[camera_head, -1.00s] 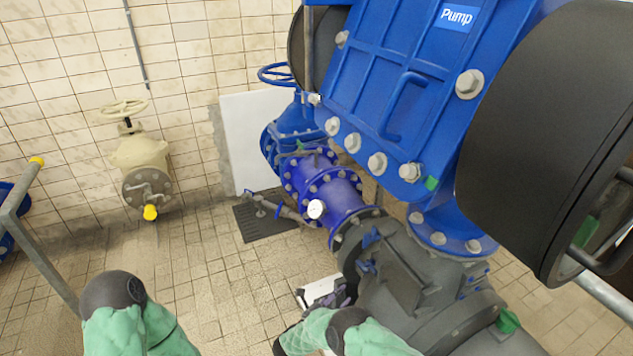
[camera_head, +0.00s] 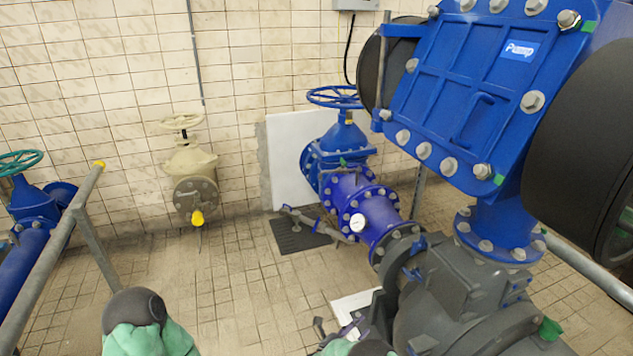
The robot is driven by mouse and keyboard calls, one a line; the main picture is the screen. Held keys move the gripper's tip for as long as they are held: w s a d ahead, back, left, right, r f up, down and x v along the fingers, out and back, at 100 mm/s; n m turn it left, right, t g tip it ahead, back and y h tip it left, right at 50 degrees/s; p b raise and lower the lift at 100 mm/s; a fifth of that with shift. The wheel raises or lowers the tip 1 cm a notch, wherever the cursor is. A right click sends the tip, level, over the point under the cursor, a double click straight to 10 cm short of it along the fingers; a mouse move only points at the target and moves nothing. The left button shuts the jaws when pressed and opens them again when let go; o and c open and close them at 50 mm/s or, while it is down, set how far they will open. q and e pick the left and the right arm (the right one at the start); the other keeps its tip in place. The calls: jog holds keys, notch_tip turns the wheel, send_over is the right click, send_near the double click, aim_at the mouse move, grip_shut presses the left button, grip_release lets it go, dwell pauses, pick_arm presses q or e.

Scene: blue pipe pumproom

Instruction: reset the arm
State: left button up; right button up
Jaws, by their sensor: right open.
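My right gripper (camera_head: 334,330) shows only in part at the bottom middle, beside the grey pump casing. It is open, with dark fingers, and I see nothing between them. My right arm's green sleeve is mostly cut off by the bottom edge. My left arm (camera_head: 140,322), a green sleeve with a dark round joint, is at the bottom left. Its gripper is out of view.
The blue pump unit (camera_head: 465,95) and grey pump casing (camera_head: 440,290) fill the right side. A blue valve (camera_head: 338,150) stands behind. A grey rail (camera_head: 50,260) is at left, a beige valve (camera_head: 190,170) by the wall. The tiled floor (camera_head: 235,275) between is clear.

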notch_tip(320, 180, down, 6)
jog(key=d+n+g+y+p, duration=0.1)
jog(key=n+y+p, duration=0.2)
jog(key=n+y, duration=0.6)
jog(key=s+a+f+n+g+y+p, duration=0.1)
jog(key=s+f+n+g+y+p, duration=0.15)
jog(key=s+n, duration=0.5)
jog(key=s+a+r+n+g+y+p, duration=0.1)
jog(key=s+n+g, duration=0.3)
jog(key=s, duration=0.8)
jog(key=s+a+r+n+g+y, duration=0.1)
jog(key=s+r+n+g+y, duration=0.2)
jog(key=s, duration=0.9)
jog(key=shift+s+a+n+g+y+p, duration=0.15)
jog(key=shift+s+n+g+y+p, duration=0.2)
jog(key=shift+n+g+y, duration=0.4)
